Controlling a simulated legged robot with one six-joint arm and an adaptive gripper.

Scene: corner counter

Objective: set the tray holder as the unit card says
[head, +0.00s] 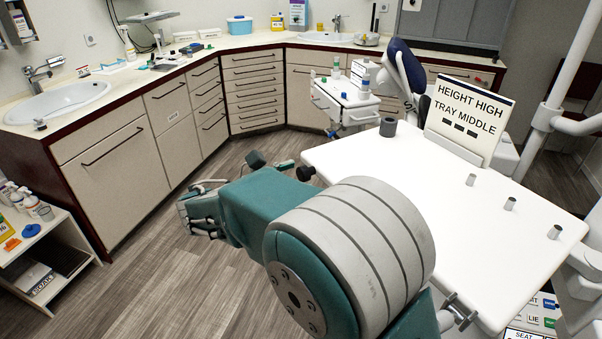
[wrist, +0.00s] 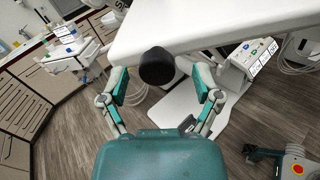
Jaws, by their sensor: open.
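The unit card (head: 466,112) stands upright on the white tray top (head: 400,165) and reads "HEIGHT HIGH" and "TRAY MIDDLE", with three dark marks below. A black knob (head: 306,173) sits at the tray's left edge; it also shows in the wrist view (wrist: 157,65) below the white edge. My gripper (wrist: 162,74) is open, with one teal-padded finger on each side of the knob. I cannot tell whether either finger touches it.
A panel with coloured buttons (wrist: 250,52) hangs under the tray. Cabinets (head: 110,175) line the left; the floor between is clear.

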